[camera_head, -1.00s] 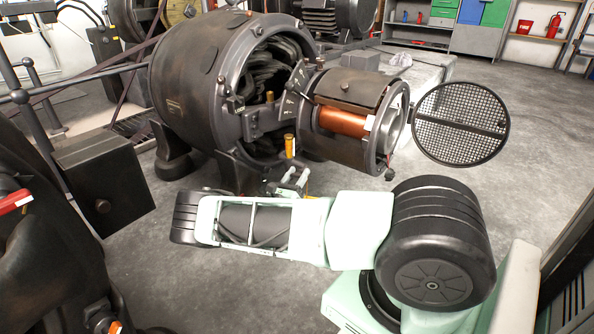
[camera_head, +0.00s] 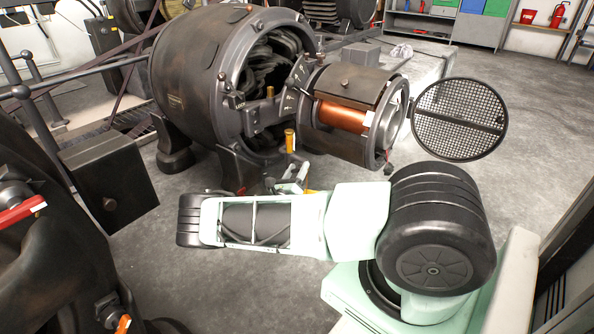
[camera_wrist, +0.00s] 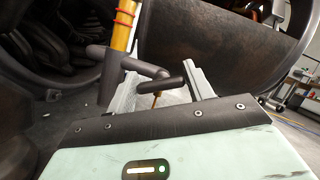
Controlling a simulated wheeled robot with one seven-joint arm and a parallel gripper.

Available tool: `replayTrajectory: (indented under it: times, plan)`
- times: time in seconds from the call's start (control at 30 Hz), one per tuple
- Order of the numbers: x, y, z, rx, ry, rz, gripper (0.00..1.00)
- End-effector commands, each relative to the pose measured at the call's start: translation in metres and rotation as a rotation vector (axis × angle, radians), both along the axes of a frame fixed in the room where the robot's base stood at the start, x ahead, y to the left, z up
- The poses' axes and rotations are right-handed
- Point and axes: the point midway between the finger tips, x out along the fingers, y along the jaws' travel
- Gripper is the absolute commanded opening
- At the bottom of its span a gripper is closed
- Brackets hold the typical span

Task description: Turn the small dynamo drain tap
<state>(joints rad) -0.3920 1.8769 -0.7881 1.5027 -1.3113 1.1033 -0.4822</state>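In the wrist view, a small dark grey tap (camera_wrist: 148,68) with a short rounded lever stands below an upright yellow-brown cylinder (camera_wrist: 124,28). The lever's end lies between the two pale fingers of my gripper (camera_wrist: 160,72), which are apart. I cannot tell whether either finger touches it. In the head view, my gripper (camera_head: 292,181) is low in front of the dark dynamo (camera_head: 190,85), just below the same yellow-brown cylinder (camera_head: 289,140). The tap is too small and partly covered there to make out clearly.
A round mesh cover (camera_head: 459,119) stands open at the dynamo's right end. A dark box (camera_head: 108,185) on rods is at left, beside another dark machine with a red handle (camera_head: 22,213). Grey floor (camera_head: 540,120) is clear at right.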

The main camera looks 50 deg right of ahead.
Motion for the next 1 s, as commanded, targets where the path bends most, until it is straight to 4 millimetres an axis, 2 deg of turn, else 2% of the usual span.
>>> replayTrajectory:
  times: [0.33,0.47,0.67,1.0]
  plan:
    - [0.000,0.001,0.000,-0.001,-0.001,0.001,0.69]
    - [-0.002,0.008,-0.003,0.000,-0.001,0.002,0.69]
    - [-0.011,0.042,-0.016,0.001,0.000,0.005,0.69]
    - [-0.032,0.115,-0.044,0.001,0.000,0.004,0.69]
